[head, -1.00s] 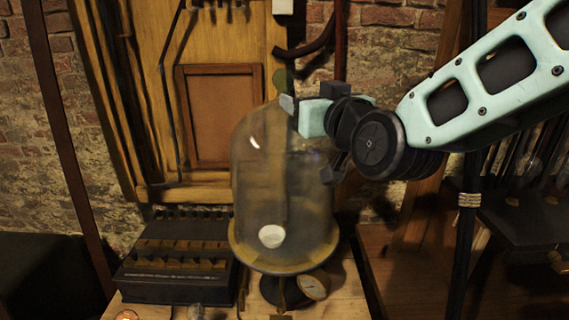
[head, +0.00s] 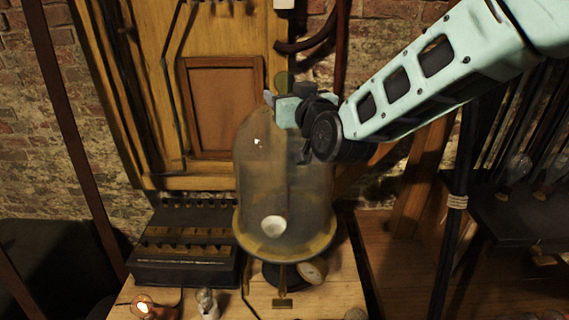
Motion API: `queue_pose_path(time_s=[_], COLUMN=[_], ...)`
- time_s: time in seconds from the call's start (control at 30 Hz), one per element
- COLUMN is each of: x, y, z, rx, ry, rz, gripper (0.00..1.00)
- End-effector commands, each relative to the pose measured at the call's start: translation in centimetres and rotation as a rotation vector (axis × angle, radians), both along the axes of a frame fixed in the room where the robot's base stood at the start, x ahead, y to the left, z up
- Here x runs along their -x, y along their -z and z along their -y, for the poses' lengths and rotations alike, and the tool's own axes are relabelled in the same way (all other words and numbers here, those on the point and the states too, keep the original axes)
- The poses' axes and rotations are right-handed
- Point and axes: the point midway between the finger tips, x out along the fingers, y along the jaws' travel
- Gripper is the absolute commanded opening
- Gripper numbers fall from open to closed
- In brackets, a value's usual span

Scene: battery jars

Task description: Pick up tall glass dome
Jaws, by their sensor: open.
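The tall glass dome (head: 262,190) stands upright on a round base with a yellowish rim, over a small dark stand on the wooden table. It is see-through, and a white round thing shows low inside it. My gripper (head: 271,100) is at the top of the dome, at its upper right side in the picture, with its fingers pointing left. The gripper is open. My wrist hides part of the dome's upper right, and I cannot tell whether the fingers touch the glass.
A black switch box (head: 185,250) stands left of the dome. A lit bulb (head: 143,305) and an unlit bulb (head: 207,303) are at the table's front. A small gauge (head: 312,271) sits by the dome's foot. A wooden cabinet (head: 220,110) and brick wall are behind.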

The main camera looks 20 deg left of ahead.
Motion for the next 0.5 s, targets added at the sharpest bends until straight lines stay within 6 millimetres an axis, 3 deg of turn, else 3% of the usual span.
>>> queue_pose_path(time_s=[0.13,0.17,0.3,0.37,0.5], x=[0.02,0.01,0.02,0.03,0.04], y=[0.06,0.06,0.05,0.08,0.15], z=[0.01,0.02,0.03,0.03,0.04], rx=[0.0,0.0,0.0,0.001,0.001], ry=[0.0,0.0,0.0,0.0,0.0], rz=[0.0,0.0,0.0,-0.001,-0.002], gripper=[0.58,0.53,0.14,0.0,0.0])
